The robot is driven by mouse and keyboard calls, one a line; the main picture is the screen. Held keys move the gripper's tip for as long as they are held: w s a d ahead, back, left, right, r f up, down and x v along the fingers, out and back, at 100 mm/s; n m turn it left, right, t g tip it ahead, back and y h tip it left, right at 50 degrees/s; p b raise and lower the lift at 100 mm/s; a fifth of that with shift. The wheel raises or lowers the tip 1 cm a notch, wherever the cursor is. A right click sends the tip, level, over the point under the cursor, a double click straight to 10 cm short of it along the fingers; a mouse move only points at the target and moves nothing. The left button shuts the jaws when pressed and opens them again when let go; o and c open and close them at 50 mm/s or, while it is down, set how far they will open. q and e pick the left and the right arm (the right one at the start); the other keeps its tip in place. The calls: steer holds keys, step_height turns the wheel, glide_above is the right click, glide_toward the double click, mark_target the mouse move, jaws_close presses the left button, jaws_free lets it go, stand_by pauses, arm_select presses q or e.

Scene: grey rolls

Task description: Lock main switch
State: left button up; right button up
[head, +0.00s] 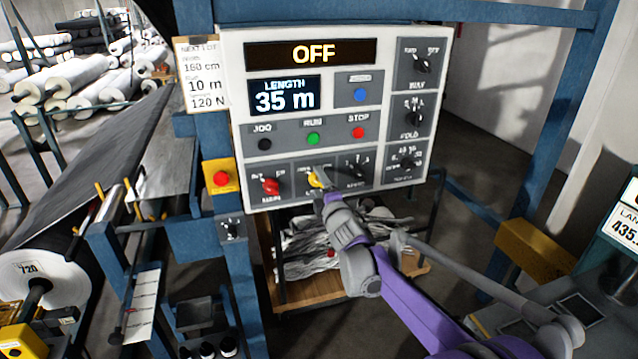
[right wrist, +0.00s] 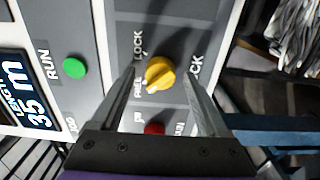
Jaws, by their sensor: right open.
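The control panel (head: 312,232) shows OFF on its top display (head: 312,53). The red knob (head: 271,186) above the MAIN label is at its lower left; it partly shows in the right wrist view (right wrist: 154,128). The yellow knob (head: 315,181) is just right of it, partly covered by my right gripper (head: 326,186). In the right wrist view the yellow knob (right wrist: 160,73), with LOCK lettering by it, is between my open right fingers (right wrist: 159,85). I see a gap on each side of it. Its white mark faces lower left there. My left gripper is not in view.
The green RUN button (head: 313,138), red STOP button (head: 358,132) and a black knob (head: 357,168) are close by. A red emergency button (head: 221,178) on a yellow box is left of the panel. A blue frame (head: 560,120) stands to the right.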

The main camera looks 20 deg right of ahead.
steer(key=shift+w, duration=0.1)
jaws_close()
stand_by(0.4)
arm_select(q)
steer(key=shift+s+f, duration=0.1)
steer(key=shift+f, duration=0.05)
arm_select(e)
steer(key=m+b, duration=0.2)
steer(key=m, duration=0.1)
steer(key=shift+f+m, duration=0.15)
steer(key=shift+m, duration=0.25)
steer(key=m+b, duration=0.2)
steer(key=m, duration=0.2)
steer(key=shift+m, duration=0.3)
steer(key=m+b, duration=0.1)
steer(key=m, duration=0.3)
steer(key=shift+b, duration=0.4)
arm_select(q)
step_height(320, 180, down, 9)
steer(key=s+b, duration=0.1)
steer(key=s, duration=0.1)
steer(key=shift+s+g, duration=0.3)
arm_select(e)
steer(key=m, duration=0.5)
steer(key=shift+m, duration=0.4)
